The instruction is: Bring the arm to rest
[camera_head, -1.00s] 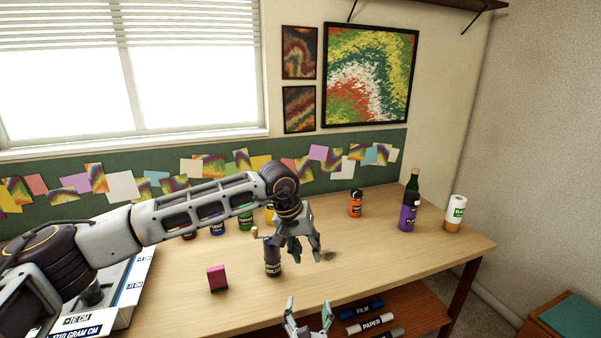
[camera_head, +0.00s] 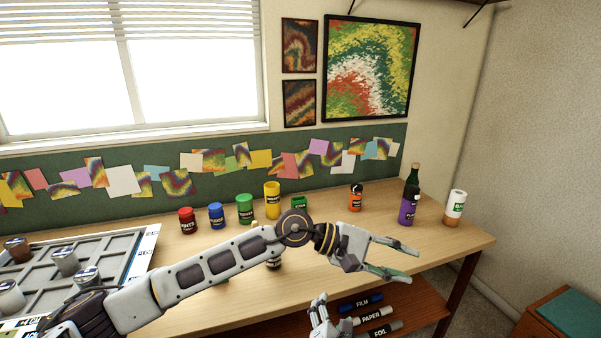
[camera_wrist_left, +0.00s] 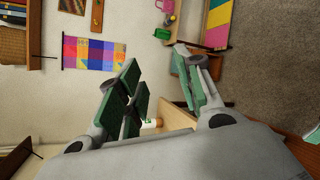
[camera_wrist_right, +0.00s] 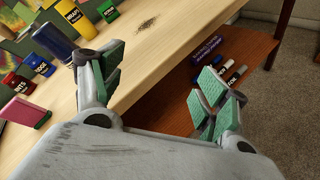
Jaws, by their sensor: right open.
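My left gripper (camera_head: 411,261) is open and empty, reaching right above the table's front edge in the head view. Its spread fingers (camera_wrist_left: 160,75) also show in the left wrist view with nothing between them. My right gripper (camera_head: 332,312) is low at the bottom of the head view, in front of the table edge. In the right wrist view its fingers (camera_wrist_right: 163,65) are apart and empty.
Jars stand behind my left arm: red (camera_head: 187,221), blue (camera_head: 216,216), green (camera_head: 244,209), yellow (camera_head: 272,201). An orange bottle (camera_head: 355,199), purple bottle (camera_head: 407,210) and white-orange bottle (camera_head: 455,207) stand further right. A compartmented tray (camera_head: 145,252) is at left. A pink block (camera_wrist_right: 25,113) shows in the right wrist view.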

